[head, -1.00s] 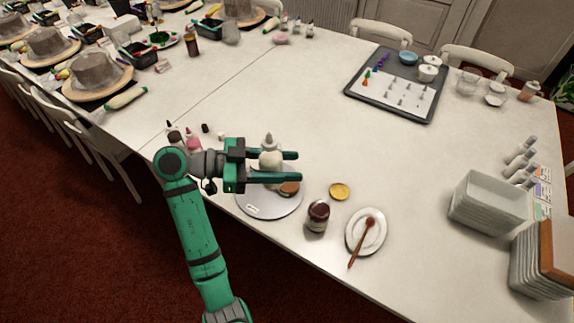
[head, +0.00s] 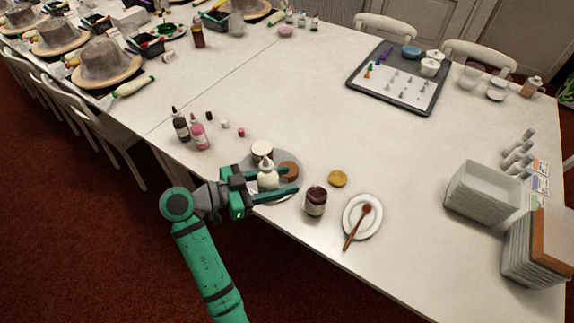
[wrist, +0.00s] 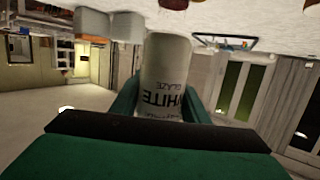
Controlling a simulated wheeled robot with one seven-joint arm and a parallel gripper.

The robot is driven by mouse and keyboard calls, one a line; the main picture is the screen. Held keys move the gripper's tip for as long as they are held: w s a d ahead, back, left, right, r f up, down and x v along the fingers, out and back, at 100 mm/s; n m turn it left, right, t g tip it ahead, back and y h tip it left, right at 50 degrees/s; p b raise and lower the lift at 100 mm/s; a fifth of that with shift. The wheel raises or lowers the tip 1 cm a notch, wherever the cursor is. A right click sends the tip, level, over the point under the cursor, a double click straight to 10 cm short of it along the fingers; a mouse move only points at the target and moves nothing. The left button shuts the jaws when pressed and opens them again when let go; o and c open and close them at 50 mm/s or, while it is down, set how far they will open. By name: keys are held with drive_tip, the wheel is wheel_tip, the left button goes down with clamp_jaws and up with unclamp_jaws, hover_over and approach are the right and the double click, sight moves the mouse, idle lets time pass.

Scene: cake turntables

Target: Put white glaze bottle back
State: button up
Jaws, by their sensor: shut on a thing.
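My gripper (head: 272,187) is shut on the white glaze bottle (head: 267,177), a white squeeze bottle with a pointed nozzle. In the head view the bottle looks upright, in front of or over the grey turntable (head: 292,188); I cannot tell its height above it. The wrist view shows the bottle (wrist: 165,75) between the fingers, with its "WHITE GLAZE" label upside down. A dark bottle (head: 181,127) and a pink bottle (head: 199,135) stand together to the left.
Small caps (head: 225,124) lie right of the two bottles. A dark jar (head: 315,201), a yellow lid (head: 338,178) and a white plate with a brush (head: 372,222) are right of the turntable. The table's middle is clear. A grey tray (head: 402,82) lies farther back.

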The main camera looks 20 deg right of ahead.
drive_tip(key=a+f+n+t+y, duration=0.5)
drive_tip(key=f+n, duration=0.1)
drive_tip(key=f, duration=0.6)
drive_tip(key=w+a+f+n+t+y, duration=0.1)
drive_tip(key=a+f+n+t+y, duration=0.3)
drive_tip(key=f, duration=0.8)
drive_tip(key=a+f+n+t+y, duration=0.5)
drive_tip(key=f+n+t+y, duration=0.1)
drive_tip(key=f, duration=0.6)
drive_tip(key=shift+w+a+n+y, duration=0.25)
drive_tip(key=shift+a+n+y, duration=0.05)
drive_tip(key=shift+n, duration=0.5)
